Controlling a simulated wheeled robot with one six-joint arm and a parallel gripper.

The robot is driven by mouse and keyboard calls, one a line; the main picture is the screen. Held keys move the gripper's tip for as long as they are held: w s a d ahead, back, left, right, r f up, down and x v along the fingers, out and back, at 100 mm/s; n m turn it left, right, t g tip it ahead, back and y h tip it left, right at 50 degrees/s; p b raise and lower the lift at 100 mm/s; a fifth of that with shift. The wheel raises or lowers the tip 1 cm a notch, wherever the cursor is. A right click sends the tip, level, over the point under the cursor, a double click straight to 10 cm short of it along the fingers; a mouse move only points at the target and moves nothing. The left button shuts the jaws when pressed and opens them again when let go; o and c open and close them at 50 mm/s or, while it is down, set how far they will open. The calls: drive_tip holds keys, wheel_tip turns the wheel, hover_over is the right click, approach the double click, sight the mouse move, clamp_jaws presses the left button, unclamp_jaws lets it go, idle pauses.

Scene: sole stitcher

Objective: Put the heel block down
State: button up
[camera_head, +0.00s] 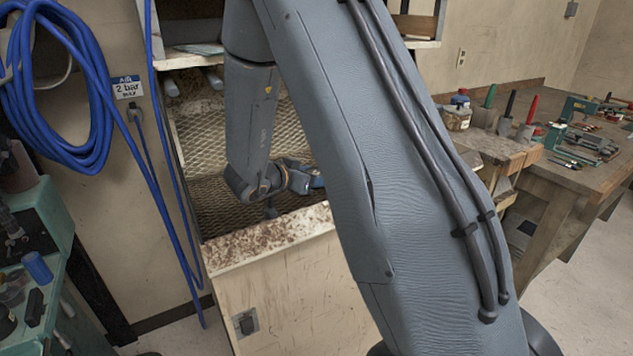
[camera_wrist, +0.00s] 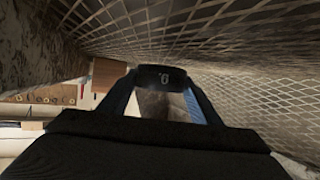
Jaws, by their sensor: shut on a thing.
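My gripper (camera_wrist: 163,82) shows in the wrist view with its two blue fingers reaching forward. The block spans the gap between the fingertips. A brown patch shows behind it between the fingers. In the head view my gripper (camera_head: 314,180) is inside the mesh-lined booth, partly covered by my own arm. The heel block is hidden in that view. I cannot tell whether the block touches a surface.
The booth has wire mesh (camera_head: 205,150) inside and a brown-stained front ledge (camera_head: 265,240) below my wrist. A coiled blue hose (camera_head: 95,100) hangs at left. A teal cart (camera_head: 40,225) stands at lower left. A wooden workbench (camera_head: 565,175) with tools stands at right.

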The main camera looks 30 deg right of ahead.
drive_tip(key=shift+f, duration=1.05)
drive_tip(key=o, duration=1.1)
drive_tip(key=shift+f, duration=0.1)
drive_tip(key=shift+a+r, duration=0.2)
drive_tip(key=v, duration=0.7)
drive_tip(key=shift+s+b, duration=0.1)
drive_tip(key=shift+b, duration=0.3)
